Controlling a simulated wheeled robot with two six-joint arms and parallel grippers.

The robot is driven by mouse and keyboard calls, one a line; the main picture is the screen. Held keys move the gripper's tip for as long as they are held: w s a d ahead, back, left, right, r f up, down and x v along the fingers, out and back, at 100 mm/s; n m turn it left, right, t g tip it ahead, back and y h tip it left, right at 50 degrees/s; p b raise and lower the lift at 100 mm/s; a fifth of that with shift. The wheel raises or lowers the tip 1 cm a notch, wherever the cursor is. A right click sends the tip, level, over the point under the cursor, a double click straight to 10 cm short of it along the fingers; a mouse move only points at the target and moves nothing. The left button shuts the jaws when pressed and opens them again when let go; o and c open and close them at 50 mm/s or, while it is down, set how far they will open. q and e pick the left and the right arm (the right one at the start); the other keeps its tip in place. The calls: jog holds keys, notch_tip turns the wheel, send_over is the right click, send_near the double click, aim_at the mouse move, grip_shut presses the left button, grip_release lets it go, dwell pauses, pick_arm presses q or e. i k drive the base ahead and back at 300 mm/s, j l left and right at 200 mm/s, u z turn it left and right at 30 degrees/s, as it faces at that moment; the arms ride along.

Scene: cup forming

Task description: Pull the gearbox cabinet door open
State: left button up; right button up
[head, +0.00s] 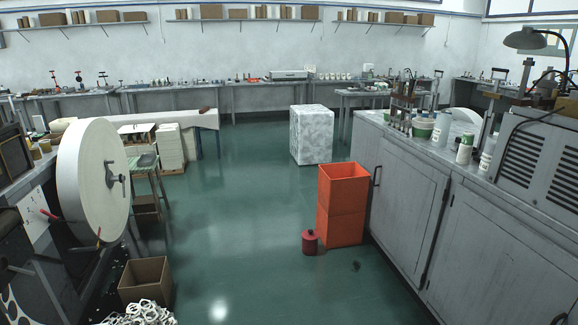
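A long grey metal cabinet (455,183) stands along the right side. Its farther door (410,205) looks shut, with a dark upright handle (377,175) near its far edge. Its nearer door (485,255) also looks shut, and a dark handle (558,318) shows at the bottom right edge of the view. I cannot tell from labels which door belongs to the gearbox. Neither of my grippers is in view.
Stacked orange crates (342,205) stand close to the cabinet's far end, with a red can (310,242) beside them. A large white reel (92,180) and a cardboard box (146,281) are at left. The green floor (235,240) between is clear.

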aim_at(409, 194)
jog(key=i+z, duration=0.15)
jog(key=i, duration=0.35)
jog(key=i+z, duration=0.15)
jog(key=i, duration=0.4)
jog(key=i+j+z, duration=0.15)
jog(key=i, duration=0.35)
jog(key=i+j+z, duration=0.15)
jog(key=i, duration=0.35)
